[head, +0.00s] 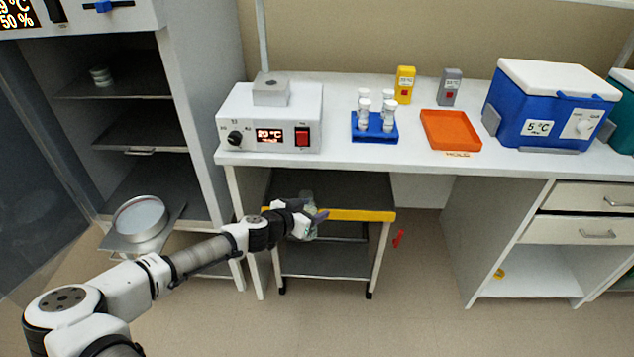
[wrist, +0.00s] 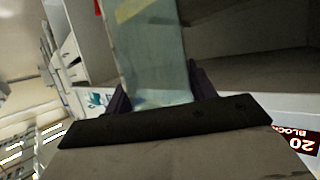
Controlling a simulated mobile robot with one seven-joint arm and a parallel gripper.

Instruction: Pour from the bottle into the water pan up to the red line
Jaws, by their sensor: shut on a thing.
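My gripper (head: 312,217) is in front of the bench, at the cart's yellow edge. It is shut on a pale, translucent bottle (head: 308,230), which is partly hidden by the fingers. In the wrist view the bottle (wrist: 150,45) stands between the two dark purple fingers of my gripper (wrist: 162,88). Its liquid level and cap cannot be made out. The round metal water pan (head: 140,218) sits on a pulled-out shelf low in the open cabinet, to the left of my gripper and well apart from it.
The open cabinet (head: 130,135) has several shelves and a small stack on the top one. A cart (head: 325,262) stands under the bench. On the bench are a heating block (head: 270,118), a blue tube rack (head: 373,128), an orange tray (head: 450,130) and a blue cooler (head: 550,105).

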